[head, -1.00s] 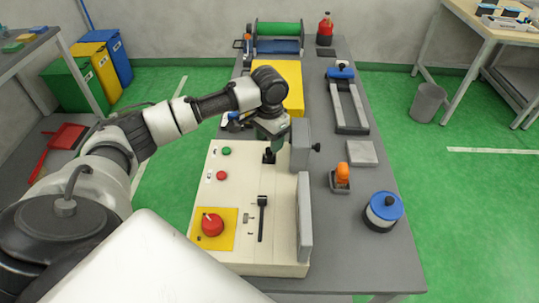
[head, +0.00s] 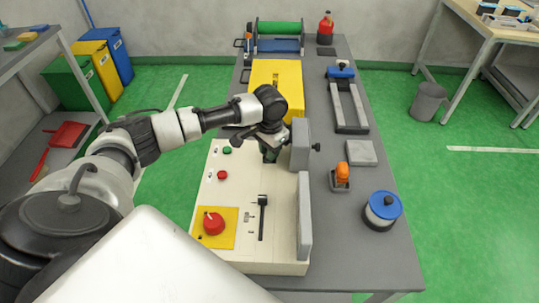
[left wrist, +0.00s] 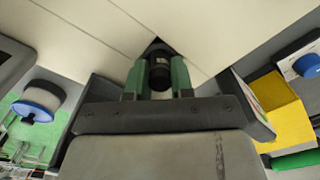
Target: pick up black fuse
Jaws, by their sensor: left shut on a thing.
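The black fuse (left wrist: 159,72) is a small dark cylinder on the cream machine top (head: 232,180), by a dark opening in the panel. My left gripper (left wrist: 158,80) is shut on it, with a green finger on each side in the left wrist view. In the head view my left gripper (head: 269,150) points down at the back of the machine, beside the grey upright block (head: 300,143), and hides the fuse. Whether the fuse is still seated in the opening I cannot tell. My right gripper is in neither view.
The machine top carries a red knob (head: 213,223) on a yellow plate, a black lever (head: 262,215) and a grey upright panel (head: 304,215). A yellow box (head: 276,85) stands behind. A blue-topped spool (head: 382,211) and an orange-handled tool (head: 342,176) stand right.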

